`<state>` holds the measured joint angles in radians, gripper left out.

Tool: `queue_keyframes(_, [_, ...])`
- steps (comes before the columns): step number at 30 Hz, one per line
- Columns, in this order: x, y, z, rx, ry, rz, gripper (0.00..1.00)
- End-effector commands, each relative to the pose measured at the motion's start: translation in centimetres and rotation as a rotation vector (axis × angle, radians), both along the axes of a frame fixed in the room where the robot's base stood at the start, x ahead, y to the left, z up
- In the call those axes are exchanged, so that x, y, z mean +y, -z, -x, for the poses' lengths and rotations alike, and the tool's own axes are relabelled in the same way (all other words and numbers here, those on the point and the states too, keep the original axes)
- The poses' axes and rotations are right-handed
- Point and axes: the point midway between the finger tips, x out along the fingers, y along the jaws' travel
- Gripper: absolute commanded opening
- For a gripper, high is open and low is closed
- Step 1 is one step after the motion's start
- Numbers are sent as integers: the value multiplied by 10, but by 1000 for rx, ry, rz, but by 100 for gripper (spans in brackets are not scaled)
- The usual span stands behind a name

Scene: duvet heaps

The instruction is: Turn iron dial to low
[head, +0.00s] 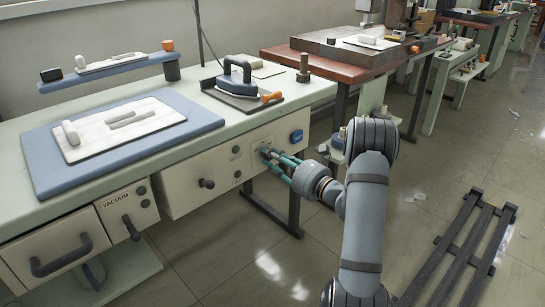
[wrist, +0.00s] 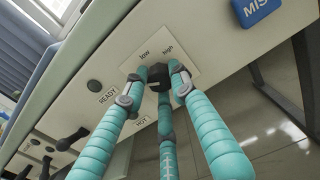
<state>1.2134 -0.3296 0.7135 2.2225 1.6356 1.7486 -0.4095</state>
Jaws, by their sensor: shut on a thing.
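The iron dial (wrist: 157,74) is a small black knob on a pale plate on the table's front panel. The plate (wrist: 182,60) carries the words "low" and "high", with "low" on the left in the wrist view. My gripper (wrist: 158,82) has teal fingers and is shut on the dial, with fingertips on both sides and a third finger below. In the head view my gripper (head: 272,158) reaches the panel from the right, and its fingers hide the dial. Which mark the dial points to cannot be told.
READY and HOT labels stand beside the plate, with a black round lamp (wrist: 94,86) near READY. A blue MIST button (head: 296,136) is to the right. An iron (head: 237,71) stands on the tabletop above. A dark slatted rack (head: 470,240) lies on the floor at right.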

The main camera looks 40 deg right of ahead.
Motion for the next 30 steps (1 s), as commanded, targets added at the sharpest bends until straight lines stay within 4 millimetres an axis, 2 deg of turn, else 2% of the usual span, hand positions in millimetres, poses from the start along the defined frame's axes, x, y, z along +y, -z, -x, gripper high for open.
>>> queue_keyframes(8, [0,-4,0,13,1,-151,0])
queue_keyframes(30, [0,-5,0,59,1,-807,0])
